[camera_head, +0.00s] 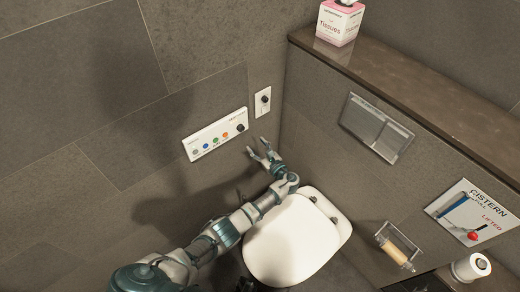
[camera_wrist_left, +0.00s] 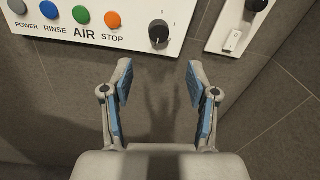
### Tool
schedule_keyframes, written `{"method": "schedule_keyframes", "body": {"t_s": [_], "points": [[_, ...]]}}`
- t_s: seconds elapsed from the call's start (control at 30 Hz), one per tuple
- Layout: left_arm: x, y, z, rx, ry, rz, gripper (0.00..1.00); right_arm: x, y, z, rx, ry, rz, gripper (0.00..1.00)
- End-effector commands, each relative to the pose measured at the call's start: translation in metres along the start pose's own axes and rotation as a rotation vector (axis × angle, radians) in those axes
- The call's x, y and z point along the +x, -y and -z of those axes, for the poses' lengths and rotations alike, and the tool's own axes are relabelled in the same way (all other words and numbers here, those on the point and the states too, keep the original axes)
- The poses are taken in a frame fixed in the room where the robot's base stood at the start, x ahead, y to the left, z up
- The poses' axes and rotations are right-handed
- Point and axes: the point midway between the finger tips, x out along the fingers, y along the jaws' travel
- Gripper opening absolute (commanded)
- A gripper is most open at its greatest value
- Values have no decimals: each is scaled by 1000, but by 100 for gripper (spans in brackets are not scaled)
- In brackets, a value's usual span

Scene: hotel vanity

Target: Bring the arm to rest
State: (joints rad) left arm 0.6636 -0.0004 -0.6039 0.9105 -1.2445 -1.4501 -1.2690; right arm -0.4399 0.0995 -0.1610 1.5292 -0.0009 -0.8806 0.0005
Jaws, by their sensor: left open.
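My left arm (camera_head: 228,228) reaches in from the bottom left in the head view. Its left gripper (camera_head: 261,149) is above the closed toilet lid, close to the tiled wall and below the control panel. In the wrist view the two blue-padded fingers (camera_wrist_left: 160,78) are spread apart with nothing between them. The white control panel (camera_head: 215,133) has coloured buttons and a black knob; it also fills the top of the wrist view (camera_wrist_left: 85,45). The fingertips show just below its lower edge; I cannot tell the gap. My right gripper is not in view.
A smaller wall switch plate (camera_head: 263,101) is right of the panel. The white toilet (camera_head: 293,240) stands under my arm. A ledge (camera_head: 430,105) with a tissue box (camera_head: 339,22), a flush plate (camera_head: 376,127), a paper holder (camera_head: 398,248) and a cistern sign (camera_head: 473,212) are at right.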

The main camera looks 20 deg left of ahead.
Motion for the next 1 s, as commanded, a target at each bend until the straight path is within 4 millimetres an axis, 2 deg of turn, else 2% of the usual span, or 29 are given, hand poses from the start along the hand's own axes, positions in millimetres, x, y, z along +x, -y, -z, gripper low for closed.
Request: {"method": "schedule_keyframes", "body": {"t_s": [0.1, 0.2, 0.77, 0.87, 0.97, 1.0], "points": [[-14, 1, 1, 0, -1, 2, 59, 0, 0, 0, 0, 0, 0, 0], [-19, 1, 0, 0, 0, 1, 59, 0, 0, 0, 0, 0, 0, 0], [-21, -2, 4, -10, -11, -3, 59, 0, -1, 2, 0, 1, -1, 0], [-29, -20, 23, -83, -87, -30, 59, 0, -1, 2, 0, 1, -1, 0], [-49, -61, 61, -252, -249, -108, 59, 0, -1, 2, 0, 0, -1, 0], [-61, -83, 79, -347, -330, -161, 59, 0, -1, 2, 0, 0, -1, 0]]}}
